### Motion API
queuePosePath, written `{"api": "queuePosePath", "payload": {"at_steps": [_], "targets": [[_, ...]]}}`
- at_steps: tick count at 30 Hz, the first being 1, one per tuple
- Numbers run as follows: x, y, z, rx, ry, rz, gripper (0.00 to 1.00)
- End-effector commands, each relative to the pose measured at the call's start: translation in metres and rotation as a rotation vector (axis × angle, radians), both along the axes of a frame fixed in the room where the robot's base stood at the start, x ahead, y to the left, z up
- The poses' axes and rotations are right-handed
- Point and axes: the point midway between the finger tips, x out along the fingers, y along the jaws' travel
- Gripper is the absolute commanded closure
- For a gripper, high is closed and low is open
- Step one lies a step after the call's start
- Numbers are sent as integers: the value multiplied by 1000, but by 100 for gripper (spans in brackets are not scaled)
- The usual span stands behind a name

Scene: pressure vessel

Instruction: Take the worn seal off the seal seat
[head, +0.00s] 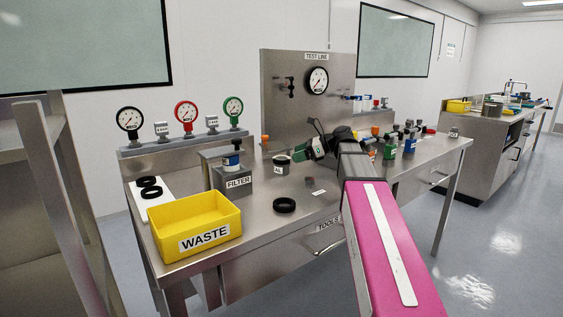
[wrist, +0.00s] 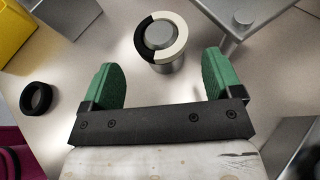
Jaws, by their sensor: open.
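The seal seat (head: 282,168) is a short grey cylinder standing on the steel bench, partly labelled, just left of my gripper (head: 308,151) in the head view. In the wrist view the seat has a round metal post (wrist: 160,35) in its middle. A ring, the worn seal by its place (wrist: 145,44), lies around this post, half black and half cream. My gripper (wrist: 159,62) is open and empty, its green fingers apart. The seat and ring appear beyond the fingertips, between their lines. I cannot tell the exact gap.
A yellow WASTE bin (head: 195,222) stands at the bench's front left. A loose black ring (head: 284,205) lies on the bench; it also shows in the wrist view (wrist: 36,97). The grey FILTER block (head: 235,181) stands left of the seat. Black rings (head: 150,187) lie on a white mat.

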Motion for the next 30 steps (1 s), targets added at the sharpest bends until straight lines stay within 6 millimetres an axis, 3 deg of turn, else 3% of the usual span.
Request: {"api": "queuePosePath", "payload": {"at_steps": [8, 16, 24, 27, 30], "targets": [[3, 14, -6, 0, 1, 1, 15], [9, 46, -19, 0, 0, 1, 15], [10, 49, -21, 0, 0, -1, 15], [10, 49, -21, 0, 0, -1, 47], [10, 49, -20, 0, 0, -1, 51]]}}
